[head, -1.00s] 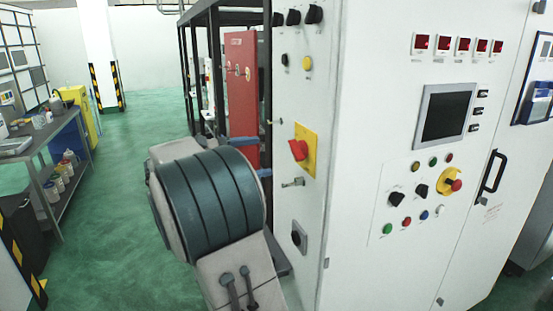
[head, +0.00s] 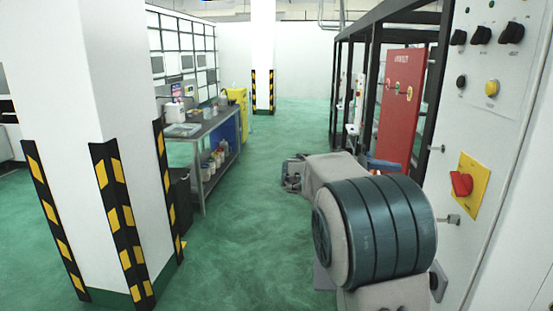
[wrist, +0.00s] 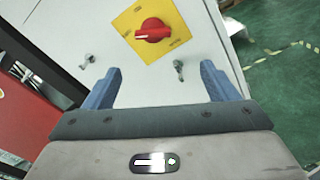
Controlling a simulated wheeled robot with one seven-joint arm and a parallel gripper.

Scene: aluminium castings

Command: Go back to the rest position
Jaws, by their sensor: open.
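My gripper (wrist: 160,70) is open in the wrist view, with its two blue fingers spread and nothing between them. Beyond the fingertips is the white cabinet side with a red rotary switch (wrist: 153,30) on a yellow plate (wrist: 178,18). The switch stands apart from the fingers, and its handle lies about level in that view. In the head view the red switch (head: 461,184) shows at the right. There my arm fills the lower right, and only a bit of a blue finger shows behind it; the rest of the gripper is mostly hidden.
The white cabinet (head: 500,120) stands close on the right, with a red panel (head: 402,95) in a black frame behind it. A white pillar (head: 105,80) with yellow-black guards stands at the left. A workbench (head: 215,125) is farther back. The green floor between is clear.

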